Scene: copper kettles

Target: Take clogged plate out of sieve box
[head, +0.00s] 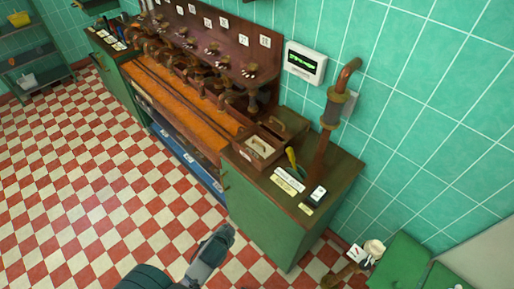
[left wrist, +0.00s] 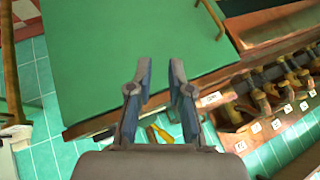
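A small brown wooden box (head: 247,158), likely the sieve box, sits on the counter right of the copper taps in the head view. A pale plate with a handle (head: 260,146) lies in its front compartment. A darker brown plate with a handle (head: 279,127) shows in the compartment behind. I cannot tell which plate is clogged. My left gripper (head: 230,232) is over the floor in front of the green cabinet, apart from the box. In the left wrist view its two fingers (left wrist: 158,85) are spread with nothing between them. My right gripper is not in view.
Copper taps (head: 211,50) line the long counter. A copper pipe (head: 329,125) rises right of the box. The checkered floor (head: 100,180) is open on the left.

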